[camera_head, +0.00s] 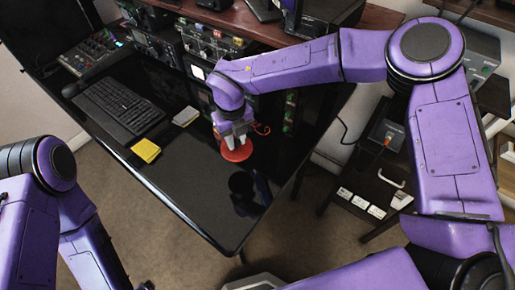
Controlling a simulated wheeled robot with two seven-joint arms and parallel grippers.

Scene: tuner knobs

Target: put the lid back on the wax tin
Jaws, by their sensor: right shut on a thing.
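A red round lid (237,149) is at the fingertips of my right gripper (235,138), over the right part of the glossy black desk (185,178). The right gripper points down and is shut on the lid. I cannot tell how high the lid is above the desk. I cannot make out the wax tin for certain. A dark round shape shows on the desk just in front of the lid; it may be a reflection. My left arm is at the lower left, and its gripper is not clearly in view.
A black keyboard (118,106), a yellow pad (146,150) and a pale small block (186,116) lie on the desk's left half. Radio sets (212,42) and a mixer (90,52) stand along the back. The desk's front part is clear.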

